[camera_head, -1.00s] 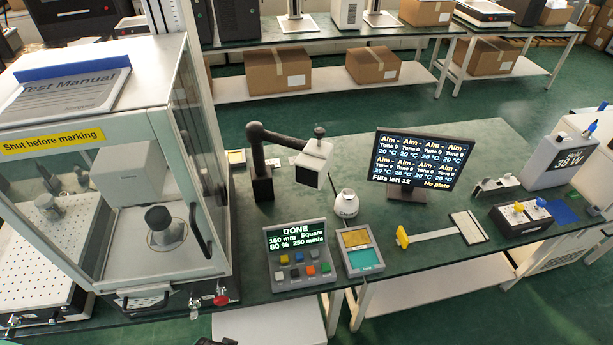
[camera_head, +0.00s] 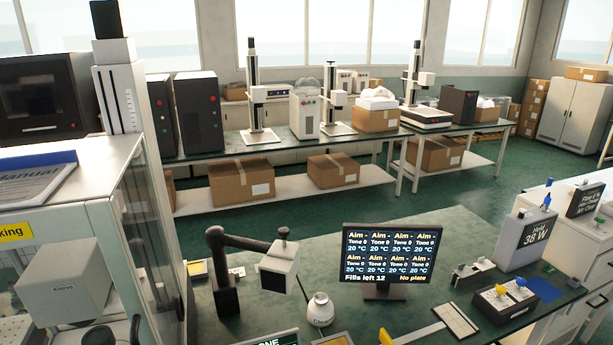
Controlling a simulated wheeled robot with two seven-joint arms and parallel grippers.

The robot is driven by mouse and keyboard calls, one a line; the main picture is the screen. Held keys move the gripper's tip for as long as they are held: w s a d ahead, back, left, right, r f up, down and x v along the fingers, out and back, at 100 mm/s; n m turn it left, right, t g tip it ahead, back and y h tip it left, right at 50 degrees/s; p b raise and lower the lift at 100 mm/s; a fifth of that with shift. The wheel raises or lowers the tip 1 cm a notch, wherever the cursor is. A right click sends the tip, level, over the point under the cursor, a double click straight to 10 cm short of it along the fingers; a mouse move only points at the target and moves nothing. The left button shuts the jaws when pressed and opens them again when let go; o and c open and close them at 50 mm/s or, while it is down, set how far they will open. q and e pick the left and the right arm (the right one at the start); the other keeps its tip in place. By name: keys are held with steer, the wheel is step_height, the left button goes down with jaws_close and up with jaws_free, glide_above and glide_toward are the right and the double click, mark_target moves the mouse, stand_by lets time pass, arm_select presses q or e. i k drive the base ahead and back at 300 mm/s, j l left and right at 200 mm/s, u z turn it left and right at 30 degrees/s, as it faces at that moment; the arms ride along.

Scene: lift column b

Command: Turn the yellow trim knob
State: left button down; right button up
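A yellow piece (camera_head: 385,337) at the end of a pale bar shows at the bottom edge, partly cut off. No label reading trim is legible, so I cannot tell for sure which is the trim knob. Neither of my grippers is in view.
A monitor (camera_head: 390,257) reads "Fills left 12" and "No plate". A jointed dark arm with a white head (camera_head: 279,268) and a small white pot (camera_head: 320,310) stand left of it. A grey 38 W unit (camera_head: 524,240) stands behind the black box. A glazed cabinet is at left.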

mark_target(501, 290)
steer(key=z, duration=1.35)
steer(key=i+l+u, duration=0.1)
steer(key=l, duration=0.35)
steer(key=i+l+u, duration=0.15)
steer(key=l, duration=0.3)
steer(key=i+l+u, duration=0.1)
steer(key=l, duration=0.35)
steer(key=i+l+u, duration=0.1)
steer(key=l, duration=0.35)
steer(key=i+l+u, duration=0.15)
steer(key=i+l, duration=0.15)
steer(key=i+l+u, duration=0.2)
steer(key=l, duration=0.2)
steer(key=i+l+u, duration=0.15)
steer(key=i+l, duration=0.15)
steer(key=l, duration=0.1)
